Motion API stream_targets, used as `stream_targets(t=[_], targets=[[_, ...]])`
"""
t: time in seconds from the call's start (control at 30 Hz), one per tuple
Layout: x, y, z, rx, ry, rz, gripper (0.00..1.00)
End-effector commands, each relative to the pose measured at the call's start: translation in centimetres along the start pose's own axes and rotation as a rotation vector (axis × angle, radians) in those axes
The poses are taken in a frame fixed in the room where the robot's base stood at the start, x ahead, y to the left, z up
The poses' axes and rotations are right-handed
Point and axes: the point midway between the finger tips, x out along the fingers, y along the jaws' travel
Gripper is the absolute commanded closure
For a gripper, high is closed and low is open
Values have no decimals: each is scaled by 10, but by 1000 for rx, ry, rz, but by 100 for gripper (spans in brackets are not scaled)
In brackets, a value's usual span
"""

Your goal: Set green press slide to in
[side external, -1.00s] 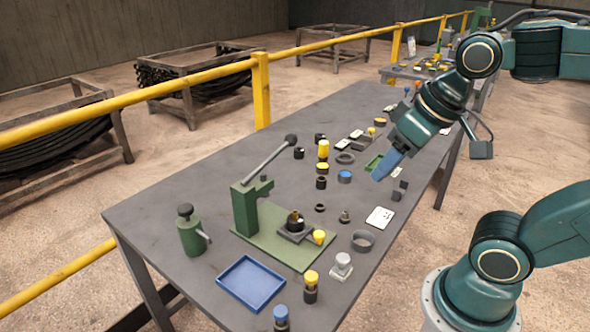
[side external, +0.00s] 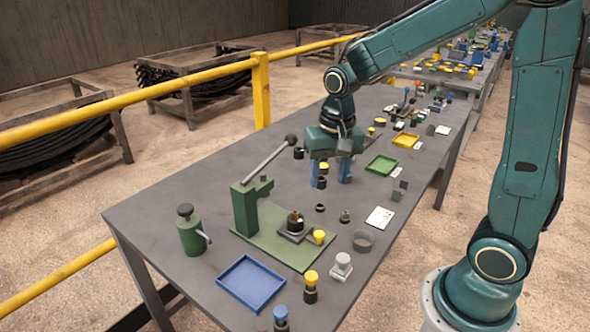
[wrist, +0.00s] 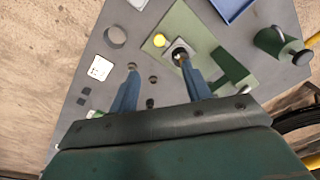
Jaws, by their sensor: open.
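The green press (side external: 245,207) stands on a green base plate (side external: 262,238) at the near part of the table, its lever raised. Its dark grey slide (side external: 290,236) sits out in front of the press column and carries a dark round part with a brassy middle. A yellow knob (side external: 319,236) is at the slide's right end; the knob also shows in the wrist view (wrist: 159,41). My gripper (side external: 330,182) is open, pointing down with blue fingers, behind the press and apart from the slide. In the wrist view my gripper (wrist: 157,66) shows nothing between its fingertips.
A green canister (side external: 191,232) stands left of the press. A blue tray (side external: 252,283) lies in front. A grey ring (side external: 362,240), a white-grey block (side external: 342,266) and a yellow-capped part (side external: 311,285) stand to the right. Small parts and a white card (side external: 380,218) lie near my gripper.

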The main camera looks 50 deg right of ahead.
Motion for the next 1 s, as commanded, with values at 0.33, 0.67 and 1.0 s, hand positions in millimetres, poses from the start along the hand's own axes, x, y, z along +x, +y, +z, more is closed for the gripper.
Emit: stream_targets(t=[0.33,0.67,1.0], targets=[[41,-3,-20,124,-64,44,52],[45,-3,-21,130,-67,46,52],[71,-1,-18,129,-69,48,52]])
